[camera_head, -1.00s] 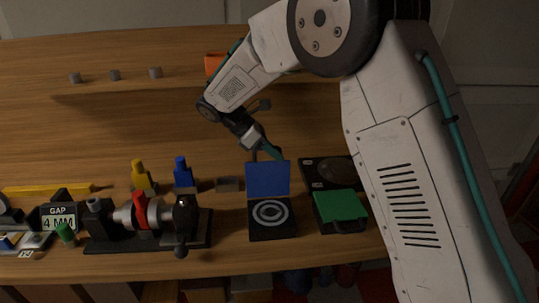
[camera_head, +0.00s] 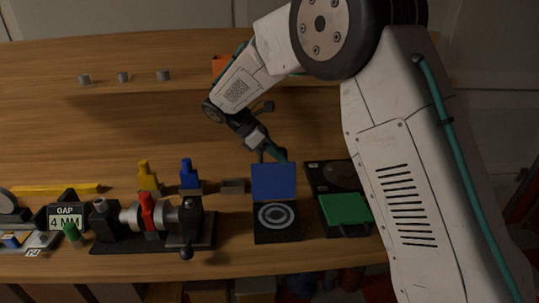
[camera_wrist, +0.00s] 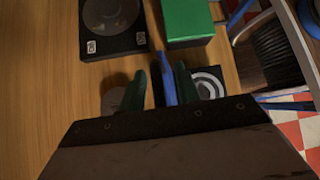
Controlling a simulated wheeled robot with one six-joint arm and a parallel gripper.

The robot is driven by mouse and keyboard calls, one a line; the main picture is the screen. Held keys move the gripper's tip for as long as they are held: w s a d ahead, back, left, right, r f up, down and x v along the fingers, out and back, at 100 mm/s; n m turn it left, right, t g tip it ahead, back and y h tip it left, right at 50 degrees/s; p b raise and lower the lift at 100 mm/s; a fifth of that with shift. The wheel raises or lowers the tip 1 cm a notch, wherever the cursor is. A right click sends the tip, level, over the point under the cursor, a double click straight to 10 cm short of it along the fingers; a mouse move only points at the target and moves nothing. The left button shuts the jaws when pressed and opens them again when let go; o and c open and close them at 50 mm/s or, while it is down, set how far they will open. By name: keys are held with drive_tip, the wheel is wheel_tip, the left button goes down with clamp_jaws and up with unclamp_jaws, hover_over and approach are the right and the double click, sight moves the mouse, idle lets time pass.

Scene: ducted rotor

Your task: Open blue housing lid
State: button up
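The blue lid (camera_head: 274,182) stands raised at the back edge of a black housing (camera_head: 277,235), so the white ring inside shows. My gripper (camera_head: 276,154) is just behind the lid's top edge, and its fingertips are partly hidden there. In the wrist view the lid (camera_wrist: 167,72) appears edge-on between the two green fingers of my gripper (camera_wrist: 161,82). The fingers are apart, with a gap on the left of the lid. The right finger is very close to the lid; I cannot tell if it touches. The white ring (camera_wrist: 209,83) shows to the right.
A green block (camera_head: 345,208) and a black unit with a round disc (camera_head: 338,174) stand right of the housing. A clamp-like rig with a red part (camera_head: 147,211) is to the left, with yellow (camera_head: 147,176) and blue (camera_head: 189,174) pieces behind it. The wood behind is mostly clear.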

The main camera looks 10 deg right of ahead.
drive_tip(key=v, duration=0.7)
drive_tip(key=shift+a+r, duration=0.25)
drive_tip(key=shift+r, duration=0.05)
drive_tip(key=shift+d, duration=0.1)
drive_tip(key=s+d+r+m+y, duration=0.35)
drive_tip(key=s+d, duration=0.25)
drive_tip(key=s, duration=0.4)
drive_tip(key=s+d+r+m+y, duration=0.2)
drive_tip(key=s+d+r+m, duration=0.3)
drive_tip(key=s+d, duration=0.3)
drive_tip(key=s+f+m+t+y, duration=0.1)
drive_tip(key=s+f+m, duration=0.2)
drive_tip(key=s, duration=0.7)
drive_tip(key=s+d+f+m+t+y, duration=0.1)
drive_tip(key=s+f+m+t+y, duration=0.1)
drive_tip(key=s+m, duration=0.4)
drive_tip(key=s, duration=0.5)
drive_tip(key=shift+d+f+t, duration=0.2)
drive_tip(key=shift+f+t, duration=0.1)
drive_tip(key=shift+f, duration=0.1)
